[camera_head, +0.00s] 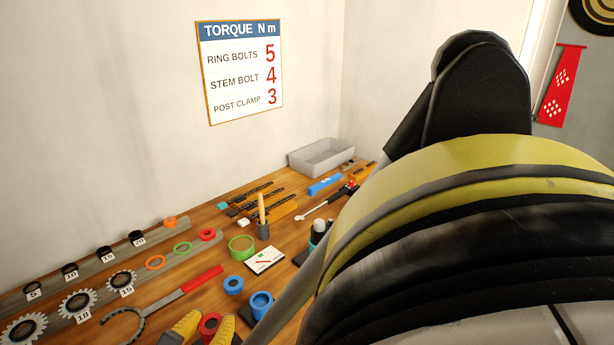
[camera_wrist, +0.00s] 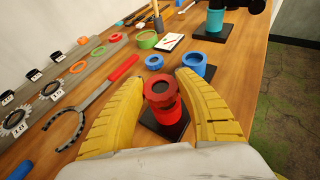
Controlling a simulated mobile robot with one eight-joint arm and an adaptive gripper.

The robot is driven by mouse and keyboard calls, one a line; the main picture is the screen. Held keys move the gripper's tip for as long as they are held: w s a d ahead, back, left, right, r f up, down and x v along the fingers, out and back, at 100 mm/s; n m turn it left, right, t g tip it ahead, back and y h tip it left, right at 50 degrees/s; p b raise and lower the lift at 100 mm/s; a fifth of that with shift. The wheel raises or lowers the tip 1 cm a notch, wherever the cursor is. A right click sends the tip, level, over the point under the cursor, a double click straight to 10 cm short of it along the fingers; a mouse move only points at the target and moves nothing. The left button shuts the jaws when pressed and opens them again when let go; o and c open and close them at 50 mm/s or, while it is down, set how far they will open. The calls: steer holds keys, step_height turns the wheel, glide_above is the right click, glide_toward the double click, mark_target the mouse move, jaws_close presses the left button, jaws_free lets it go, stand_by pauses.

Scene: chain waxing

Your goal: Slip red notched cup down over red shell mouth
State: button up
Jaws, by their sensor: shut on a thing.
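The red shell (camera_wrist: 167,116) stands upright on a dark square base directly below the cup. The cup appears roughly in line over the shell's mouth; the mouth is hidden, and I cannot tell whether the two touch or overlap. In the head view, the red cup (camera_head: 209,323) shows between the yellow fingertips (camera_head: 205,327) at the bottom edge, with the shell hidden.
A blue ring (camera_wrist: 154,62) and a blue shell (camera_wrist: 192,64) on its base stand just beyond. A teal shell (camera_wrist: 214,22) is farther back. A red-handled hooked wrench (camera_wrist: 92,100) lies left, beside rails with rings and sprockets (camera_wrist: 50,88). The table's right edge is near.

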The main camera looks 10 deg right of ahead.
steer(key=shift+d+f+b, duration=0.2)
steer(key=shift+f+b, duration=0.3)
steer(key=shift+b, duration=0.05)
stand_by(0.4)
steer(key=o, duration=1.2)
steer(key=shift+s, duration=0.1)
